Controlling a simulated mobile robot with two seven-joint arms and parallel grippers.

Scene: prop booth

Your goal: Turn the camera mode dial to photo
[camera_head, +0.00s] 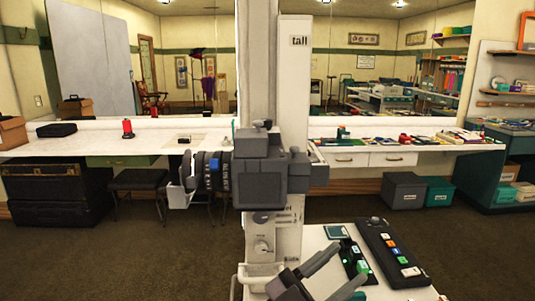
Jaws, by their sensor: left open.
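A dark grey camera (258,178) is mounted on a tall pale column (293,70), with its lens (205,176) pointing left. The lens has dark ridged rings and a blue mark. A small knob (267,124) sticks up from the camera's top; I cannot tell whether it is the mode dial, and no photo mark is readable. My left gripper (351,259) is at the bottom, below and right of the camera. Its two grey fingers are spread apart and empty, pointing up and right, clear of the camera. My right gripper is not in view.
A pale panel (287,240) with a round knob (263,246) sits under the camera. A white table (313,240) at lower right carries a dark control box with coloured buttons (392,250) and a smaller green-lit device (354,258). Long counters (75,142) stand behind; carpet lies between.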

